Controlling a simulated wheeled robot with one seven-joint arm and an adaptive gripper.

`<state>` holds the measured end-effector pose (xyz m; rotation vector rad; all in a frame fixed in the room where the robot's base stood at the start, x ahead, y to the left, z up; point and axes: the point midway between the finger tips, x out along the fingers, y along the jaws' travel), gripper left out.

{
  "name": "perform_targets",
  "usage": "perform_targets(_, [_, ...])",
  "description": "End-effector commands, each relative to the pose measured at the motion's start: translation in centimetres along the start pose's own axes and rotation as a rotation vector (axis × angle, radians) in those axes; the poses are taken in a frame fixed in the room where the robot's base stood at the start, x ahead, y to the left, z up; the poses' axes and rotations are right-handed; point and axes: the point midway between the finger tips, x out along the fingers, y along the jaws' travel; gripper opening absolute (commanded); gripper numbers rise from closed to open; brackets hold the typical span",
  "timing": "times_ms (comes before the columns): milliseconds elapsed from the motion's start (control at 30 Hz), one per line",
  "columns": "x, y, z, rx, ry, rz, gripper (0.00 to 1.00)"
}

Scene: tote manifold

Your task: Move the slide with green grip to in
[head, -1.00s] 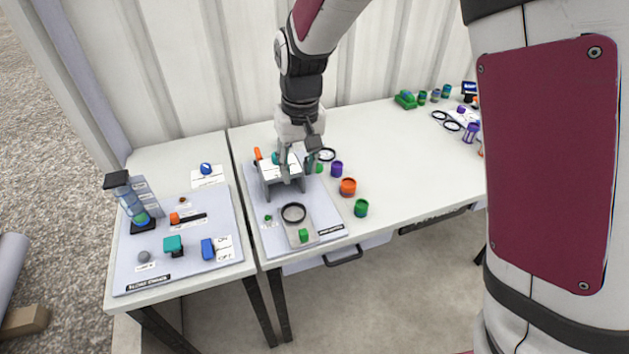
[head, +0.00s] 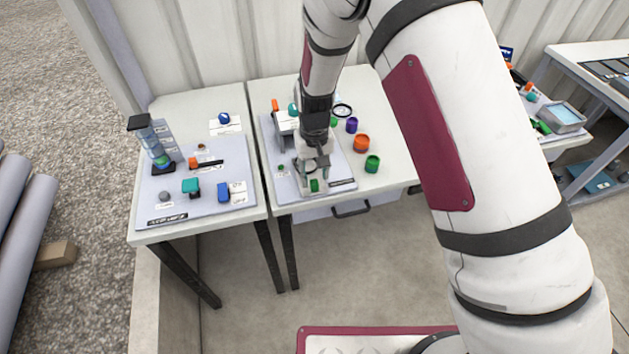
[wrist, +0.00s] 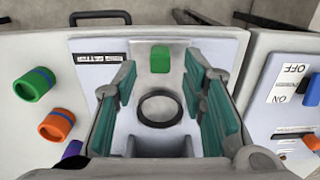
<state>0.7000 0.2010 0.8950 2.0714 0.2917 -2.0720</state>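The slide is a light grey plate (wrist: 185,72) with a dark ring (wrist: 160,108) set in it and a green grip (wrist: 160,59) at its outer end. In the head view the green grip (head: 314,185) shows near the table's front edge, below my gripper (head: 314,168). In the wrist view my gripper (wrist: 162,82) is open. Its teal-padded fingers stand apart on either side of the slide, with the grip ahead between the tips. Nothing is seen held. The inner end of the slide runs toward a grey housing (head: 285,122), partly hidden by my gripper.
A green pot (wrist: 34,85) and an orange pot (wrist: 57,125) stand beside the board; a purple pot (head: 352,125) is farther back. A neighbouring board (head: 213,207) carries a blue ON/OFF switch (head: 223,192). A drawer handle (head: 351,210) juts below the table edge.

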Motion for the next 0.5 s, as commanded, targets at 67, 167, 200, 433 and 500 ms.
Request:
perform_targets(67, [1.4, 0.0, 0.1, 0.001, -0.003, 0.0, 0.38])
perform_targets(167, [2.6, 0.0, 0.1, 0.0, -0.002, 0.0, 0.38])
perform_targets(200, [2.9, 0.0, 0.1, -0.001, -0.002, 0.0, 0.38])
perform_targets(433, [3.8, 0.0, 0.0, -0.001, 0.001, 0.0, 0.38])
perform_targets(500, [3.8, 0.0, 0.0, -0.001, 0.001, 0.0, 0.38])
